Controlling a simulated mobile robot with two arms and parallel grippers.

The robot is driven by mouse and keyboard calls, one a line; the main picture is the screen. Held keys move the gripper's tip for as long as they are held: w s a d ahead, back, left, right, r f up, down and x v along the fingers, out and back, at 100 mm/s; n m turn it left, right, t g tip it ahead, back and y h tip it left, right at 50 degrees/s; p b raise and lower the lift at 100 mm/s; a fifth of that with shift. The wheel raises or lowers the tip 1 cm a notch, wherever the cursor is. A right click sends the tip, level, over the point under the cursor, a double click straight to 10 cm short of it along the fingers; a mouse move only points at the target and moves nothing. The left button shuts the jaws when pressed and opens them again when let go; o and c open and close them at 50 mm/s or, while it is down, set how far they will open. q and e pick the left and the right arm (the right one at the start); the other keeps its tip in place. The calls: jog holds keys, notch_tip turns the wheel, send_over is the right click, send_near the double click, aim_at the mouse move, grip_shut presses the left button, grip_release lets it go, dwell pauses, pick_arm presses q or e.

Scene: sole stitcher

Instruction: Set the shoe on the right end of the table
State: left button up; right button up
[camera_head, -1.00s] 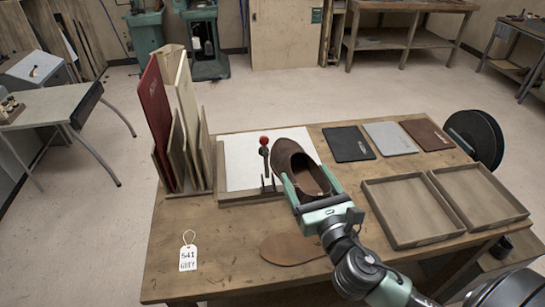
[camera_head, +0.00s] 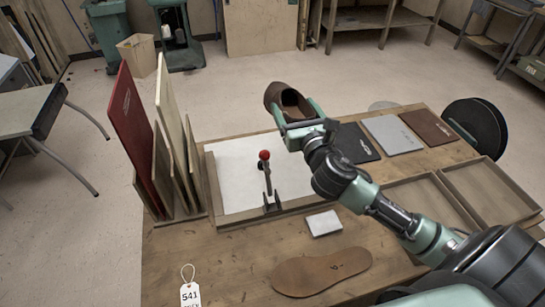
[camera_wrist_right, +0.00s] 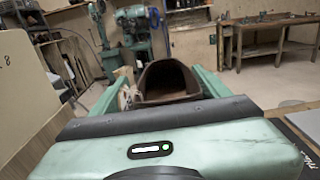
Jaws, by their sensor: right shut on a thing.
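A dark brown shoe (camera_head: 284,97) is held in my right gripper (camera_head: 297,115), which is shut on it. The shoe appears raised, over or near the table's far edge, behind the white board. In the right wrist view, the shoe (camera_wrist_right: 168,82) sits between the two green fingers of the gripper (camera_wrist_right: 158,92), its opening facing the camera. The wooden table (camera_head: 225,258) fills the lower middle. Its right end holds two empty trays. My left gripper is not in view.
Upright boards (camera_head: 131,125) stand at left. A brown sole (camera_head: 322,272) and small white block (camera_head: 323,223) lie in front. Flat mats (camera_head: 393,135), trays (camera_head: 437,205) and a black disc (camera_head: 475,124) are at right.

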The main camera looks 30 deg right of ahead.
jog(key=f+b, duration=0.1)
jog(key=f, duration=0.4)
jog(key=f+b, duration=0.2)
jog(key=f, duration=0.4)
jog(key=s+f+b, duration=0.1)
jog(key=f+b, duration=0.1)
jog(key=f, duration=0.4)
jog(key=shift+f, duration=0.25)
jog(key=shift+f+b, duration=0.4)
jog(key=shift+f, duration=0.1)
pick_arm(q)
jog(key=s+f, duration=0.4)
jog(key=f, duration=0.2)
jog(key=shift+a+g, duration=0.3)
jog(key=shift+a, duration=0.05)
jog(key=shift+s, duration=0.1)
